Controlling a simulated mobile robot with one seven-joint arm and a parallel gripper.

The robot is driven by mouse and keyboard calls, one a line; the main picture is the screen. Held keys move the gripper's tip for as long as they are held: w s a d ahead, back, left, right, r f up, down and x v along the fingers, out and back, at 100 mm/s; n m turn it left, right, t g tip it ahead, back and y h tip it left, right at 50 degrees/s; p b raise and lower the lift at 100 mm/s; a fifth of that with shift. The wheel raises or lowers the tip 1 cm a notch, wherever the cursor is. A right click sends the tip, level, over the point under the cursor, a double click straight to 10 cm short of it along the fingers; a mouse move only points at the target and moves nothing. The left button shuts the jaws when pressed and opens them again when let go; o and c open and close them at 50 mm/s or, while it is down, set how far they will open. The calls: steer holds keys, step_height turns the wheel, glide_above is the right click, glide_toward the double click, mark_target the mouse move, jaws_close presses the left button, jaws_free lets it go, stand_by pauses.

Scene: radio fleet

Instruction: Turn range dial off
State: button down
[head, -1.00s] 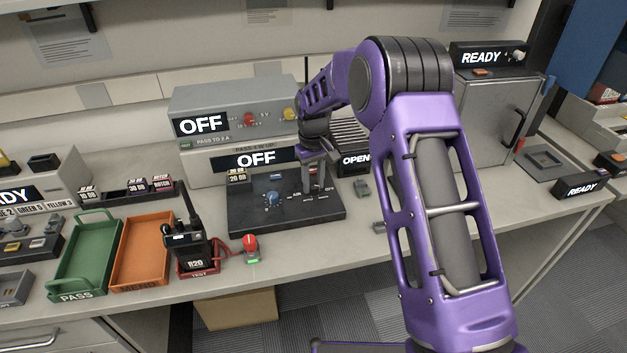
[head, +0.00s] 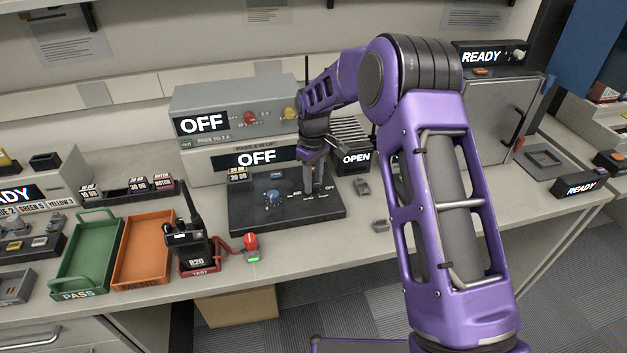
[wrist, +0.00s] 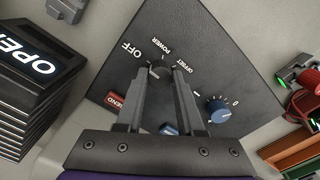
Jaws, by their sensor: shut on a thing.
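A black control panel (head: 300,212) lies on the bench below two instruments. The wrist view shows the panel (wrist: 205,65) from above, with the labels OFF and POWER by a small dark dial (wrist: 160,68). My gripper (wrist: 161,72) is shut on this dial, one finger on each side. The fingers hide part of the dial, and I cannot read where it points. In the head view my gripper (head: 312,190) reaches down to the right half of the panel. A blue knob (head: 273,196) stands apart on the panel; it also shows in the wrist view (wrist: 218,109).
Two grey instruments (head: 222,99) behind the panel both read OFF. A vented box (head: 356,162) reading OPEN stands right of my gripper. A radio (head: 188,247), a red knob (head: 250,243), a green tray (head: 62,272) and an orange tray (head: 127,281) are to the left.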

mark_target(314, 184)
steer(key=c, duration=0.5)
jaws_free()
steer(key=shift+r, duration=0.1)
step_height(314, 184, up, 17)
steer(key=shift+r+p, duration=0.1)
steer(key=shift+p, duration=0.6)
